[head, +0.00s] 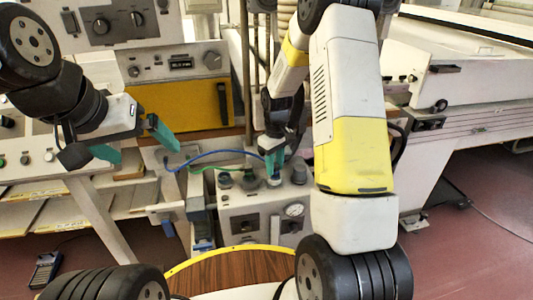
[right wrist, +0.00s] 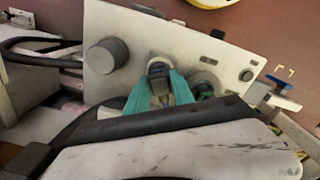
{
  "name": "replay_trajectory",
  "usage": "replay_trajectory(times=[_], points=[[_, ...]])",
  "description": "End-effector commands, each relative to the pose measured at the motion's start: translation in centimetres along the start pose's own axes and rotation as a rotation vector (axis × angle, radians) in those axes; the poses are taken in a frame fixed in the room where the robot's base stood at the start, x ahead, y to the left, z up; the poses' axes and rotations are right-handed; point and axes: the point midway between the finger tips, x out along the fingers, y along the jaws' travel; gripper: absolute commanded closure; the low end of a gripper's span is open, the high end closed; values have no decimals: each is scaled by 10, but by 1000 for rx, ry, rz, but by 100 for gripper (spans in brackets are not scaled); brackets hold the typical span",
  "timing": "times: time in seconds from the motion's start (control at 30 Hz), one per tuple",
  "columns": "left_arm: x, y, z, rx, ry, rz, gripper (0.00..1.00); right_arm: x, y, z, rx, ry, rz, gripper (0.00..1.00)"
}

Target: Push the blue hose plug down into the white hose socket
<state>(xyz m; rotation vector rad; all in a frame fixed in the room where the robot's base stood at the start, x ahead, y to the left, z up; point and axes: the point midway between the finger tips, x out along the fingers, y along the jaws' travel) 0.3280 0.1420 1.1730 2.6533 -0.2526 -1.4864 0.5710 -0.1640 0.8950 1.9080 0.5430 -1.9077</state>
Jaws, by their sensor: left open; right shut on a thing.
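My right gripper (head: 274,163) reaches down over the top of the grey control box. Its teal fingers are shut on the blue hose plug (right wrist: 159,70), whose dark blue body shows between the fingertips in the right wrist view. The white hose socket (right wrist: 160,57) shows as a pale ring right at the plug's end. I cannot tell how deep the plug sits in it. In the head view the fingers hide most of the plug. My left gripper (head: 137,143) is open and empty, in the air to the left of the box.
A blue hose (head: 208,153) arches from the left to the plug. A green hose (head: 228,168) runs to a dark green fitting beside it. The control box (head: 240,222) has a gauge (head: 294,210) on its front.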

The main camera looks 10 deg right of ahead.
Motion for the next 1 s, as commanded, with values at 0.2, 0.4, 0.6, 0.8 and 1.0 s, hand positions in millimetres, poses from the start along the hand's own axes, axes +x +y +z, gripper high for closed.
replay_trajectory(times=[0.2,0.4,0.6,0.8,1.0], points=[[0,0,0,0,0,0,2,0,0,0,0,0,0,100],[0,0,0,0,0,0,2,0,0,0,0,0,0,46],[0,0,0,0,0,0,2,0,0,0,0,0,0,46],[0,0,0,0,0,0,2,-14,1,-1,0,3,2,46],[0,0,0,0,0,0,2,-49,1,-1,0,4,3,46]])
